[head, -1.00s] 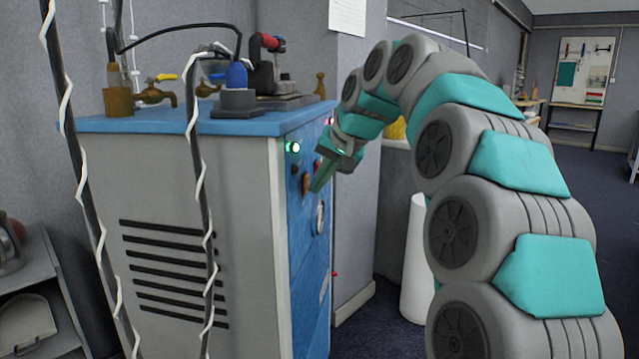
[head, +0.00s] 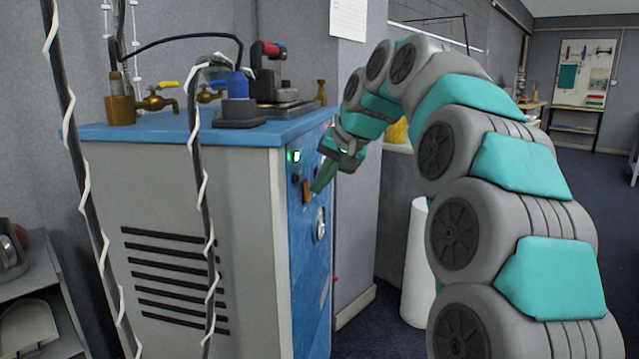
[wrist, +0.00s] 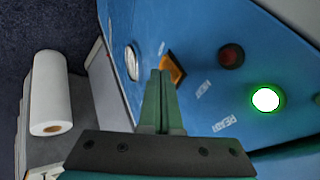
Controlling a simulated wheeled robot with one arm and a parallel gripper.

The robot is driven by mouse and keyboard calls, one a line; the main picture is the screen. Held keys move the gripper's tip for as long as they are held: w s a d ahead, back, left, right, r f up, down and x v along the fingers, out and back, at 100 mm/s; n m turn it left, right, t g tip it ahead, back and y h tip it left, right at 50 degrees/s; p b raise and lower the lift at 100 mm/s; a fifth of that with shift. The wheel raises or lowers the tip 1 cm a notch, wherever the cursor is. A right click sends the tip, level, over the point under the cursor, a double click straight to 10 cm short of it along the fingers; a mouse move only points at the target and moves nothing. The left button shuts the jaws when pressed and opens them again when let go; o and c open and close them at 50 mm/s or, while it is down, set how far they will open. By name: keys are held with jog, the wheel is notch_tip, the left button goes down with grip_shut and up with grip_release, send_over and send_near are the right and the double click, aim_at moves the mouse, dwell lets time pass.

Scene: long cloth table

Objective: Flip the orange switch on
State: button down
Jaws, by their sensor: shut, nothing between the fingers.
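The orange switch (wrist: 174,70) sits on the blue front panel (wrist: 215,70) of a cabinet. In the wrist view it is partly hidden behind my fingertips. In the head view the switch (head: 306,191) shows as a small orange-brown patch below the green light. My gripper (wrist: 160,74) is shut and empty, with its fingertips right at the switch's left edge in the wrist view. In the head view my gripper (head: 318,188) points down toward the panel beside the switch. I cannot tell whether the tips touch it, nor the switch's position.
A lit green light (wrist: 265,99) marked READY and a dark red knob (wrist: 231,56) marked HEAT are on the panel near the switch. A round white gauge (wrist: 132,62) is on its other side. A white roll (wrist: 48,95) stands beside the cabinet. A cable (head: 200,190) hangs in front.

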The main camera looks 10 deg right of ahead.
jog(key=d+f+v, duration=0.1)
jog(key=d+v, duration=0.1)
jog(key=v, duration=1)
jog(key=shift+s+d, duration=0.15)
jog(key=shift+d, duration=0.1)
